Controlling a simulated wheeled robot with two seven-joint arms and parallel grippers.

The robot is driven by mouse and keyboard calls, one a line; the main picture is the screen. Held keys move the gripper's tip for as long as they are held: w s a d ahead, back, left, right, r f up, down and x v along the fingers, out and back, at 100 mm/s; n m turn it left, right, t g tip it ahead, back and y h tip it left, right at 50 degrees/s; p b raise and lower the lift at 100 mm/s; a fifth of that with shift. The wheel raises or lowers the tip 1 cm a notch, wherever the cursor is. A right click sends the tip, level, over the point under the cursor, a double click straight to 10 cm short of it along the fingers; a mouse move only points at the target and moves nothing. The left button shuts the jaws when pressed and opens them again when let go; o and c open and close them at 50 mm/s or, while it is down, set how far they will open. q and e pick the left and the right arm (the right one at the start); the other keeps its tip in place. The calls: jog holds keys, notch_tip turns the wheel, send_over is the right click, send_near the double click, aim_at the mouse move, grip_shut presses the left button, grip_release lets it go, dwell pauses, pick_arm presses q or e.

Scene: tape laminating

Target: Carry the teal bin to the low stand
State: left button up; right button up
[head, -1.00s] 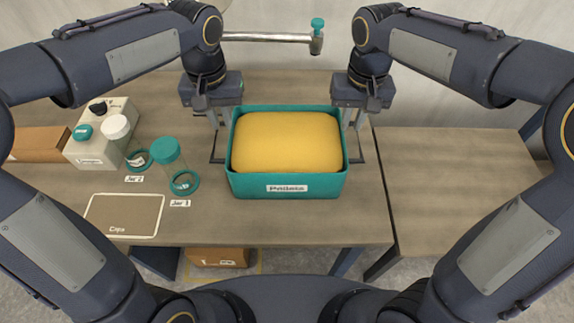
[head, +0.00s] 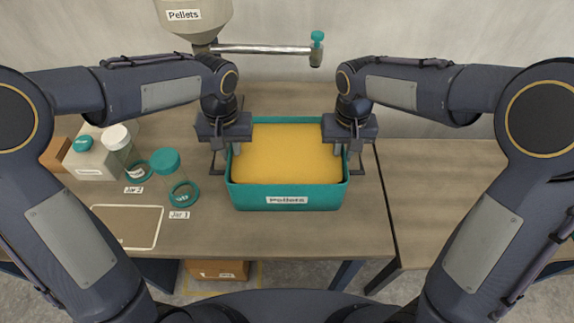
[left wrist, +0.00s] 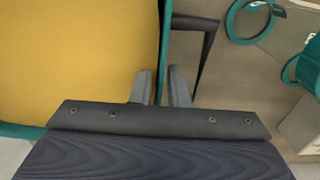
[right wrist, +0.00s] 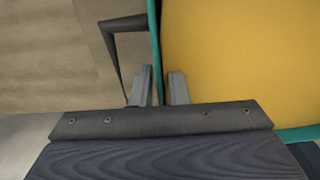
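The teal bin (head: 250,198) stands on the wooden table, filled with yellow material (head: 287,153) and labelled "Pellets". My left gripper (head: 236,150) is at its left wall. In the left wrist view its fingers (left wrist: 161,86) stand on both sides of the teal rim, slightly apart. My right gripper (head: 339,150) is at the right wall, its fingers (right wrist: 160,85) likewise astride the rim with a small gap showing. Dark brackets stick out from both bin sides. A separate wooden surface (head: 450,190) is at the right; I cannot tell if it is the low stand.
A hopper (head: 195,18) with a metal pipe (head: 265,49) is behind. A cardboard box (head: 218,270) is under the table.

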pick_arm(q)
jog(key=shift+f, duration=0.5)
pick_arm(e)
jog(key=shift+f, duration=0.45)
pick_arm(q)
grip_shut()
pick_arm(e)
grip_shut()
dwell(0.4)
